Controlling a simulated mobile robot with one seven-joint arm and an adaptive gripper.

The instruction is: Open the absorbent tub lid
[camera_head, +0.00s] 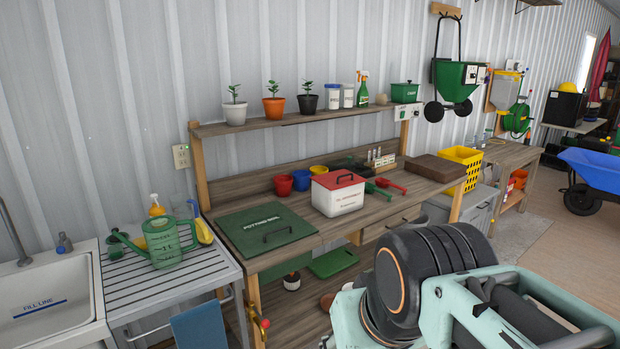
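The absorbent tub (337,199) is a white box with a label on its front, standing on the wooden potting bench. Its red lid (331,180) with a dark handle lies shut on top. The label's small print is hard to read. My arm fills the lower right of the view, in front of the bench and apart from the tub. My gripper's fingertips cannot be made out, so whether it is open or shut does not show.
A shelf (290,121) with plants runs above. A sink (42,290) is at left.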

